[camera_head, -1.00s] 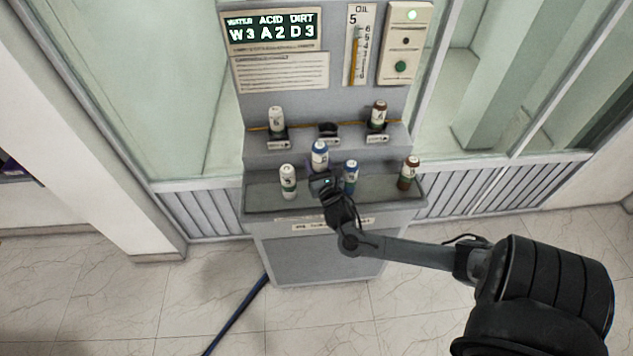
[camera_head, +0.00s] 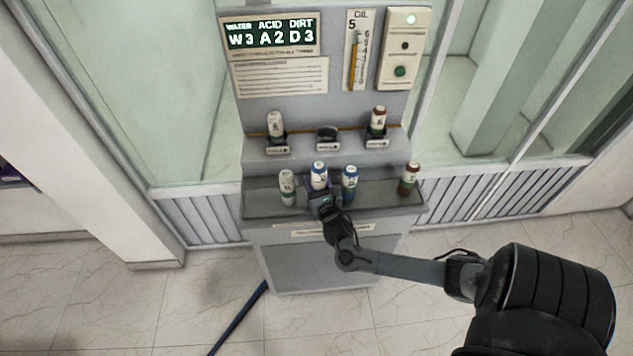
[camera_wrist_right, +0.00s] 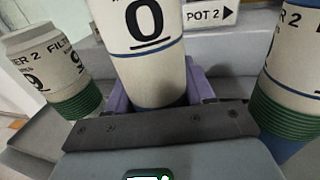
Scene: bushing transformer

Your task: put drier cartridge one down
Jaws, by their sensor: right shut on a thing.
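My right gripper (camera_head: 321,192) is shut on a white cartridge with a blue cap (camera_head: 319,174). I take it as drier cartridge one; its name is not readable. In the right wrist view the held cartridge (camera_wrist_right: 148,60) stands close to upright, shows a large 0 and a blue line, and has purple finger pads (camera_wrist_right: 203,88) beside it. It is over the front shelf (camera_head: 385,207), between a green-banded cartridge (camera_head: 288,187) and a blue-capped, green-banded one (camera_head: 349,183). Its base is hidden, so I cannot tell whether it touches the shelf. My left gripper is not in view.
On the upper step, the left pot (camera_head: 277,146) and right pot (camera_head: 376,141) hold cartridges; the middle pot (camera_head: 327,138) is empty. A display panel (camera_head: 271,37) is behind. Neighbouring cartridges stand close to my gripper.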

